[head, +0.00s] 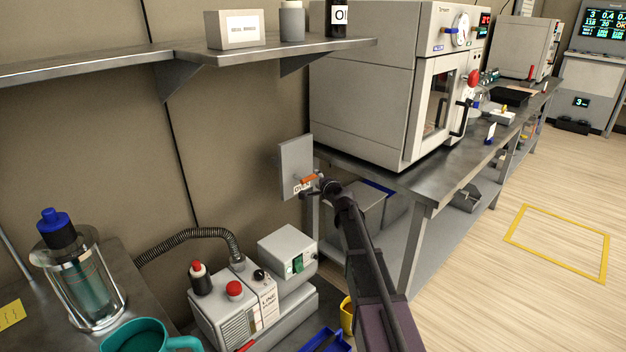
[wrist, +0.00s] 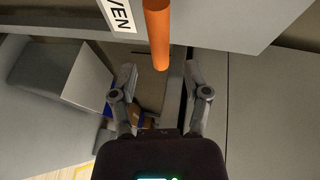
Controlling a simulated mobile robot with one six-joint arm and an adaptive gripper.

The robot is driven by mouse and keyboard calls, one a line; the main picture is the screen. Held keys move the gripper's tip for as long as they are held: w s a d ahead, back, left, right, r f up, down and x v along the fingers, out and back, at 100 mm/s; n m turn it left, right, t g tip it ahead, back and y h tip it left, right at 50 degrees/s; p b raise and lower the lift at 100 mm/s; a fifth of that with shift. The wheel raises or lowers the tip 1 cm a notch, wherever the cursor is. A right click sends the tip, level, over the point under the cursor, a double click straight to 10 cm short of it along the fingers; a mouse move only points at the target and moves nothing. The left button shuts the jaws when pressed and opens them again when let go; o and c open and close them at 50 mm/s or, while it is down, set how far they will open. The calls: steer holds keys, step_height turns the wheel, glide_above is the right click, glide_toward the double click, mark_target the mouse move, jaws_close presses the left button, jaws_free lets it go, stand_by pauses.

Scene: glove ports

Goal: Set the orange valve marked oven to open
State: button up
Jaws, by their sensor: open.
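The orange valve handle (head: 309,179) is on a grey wall plate (head: 295,165) left of the bench. It lies roughly level in the head view, with a partly hidden white label below it. In the wrist view the orange handle (wrist: 157,32) comes down from the top edge, its free end between and just ahead of the fingertips. The label (wrist: 120,12) beside it reads "VEN", the rest cut off. My gripper (wrist: 157,78) is open and empty, one finger on each side of the handle's line; no contact is visible.
A steel bench with a large oven (head: 385,85) stands right of the plate, with boxes (head: 370,205) below it. A pump (head: 235,310) with a hose (head: 195,235) stands below left. A shelf (head: 130,62) runs above. The floor at right is open.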

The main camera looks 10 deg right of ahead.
mark_target(315, 177)
steer(key=shift+b+x, duration=0.3)
steer(key=shift+x, duration=1.9)
jaws_close()
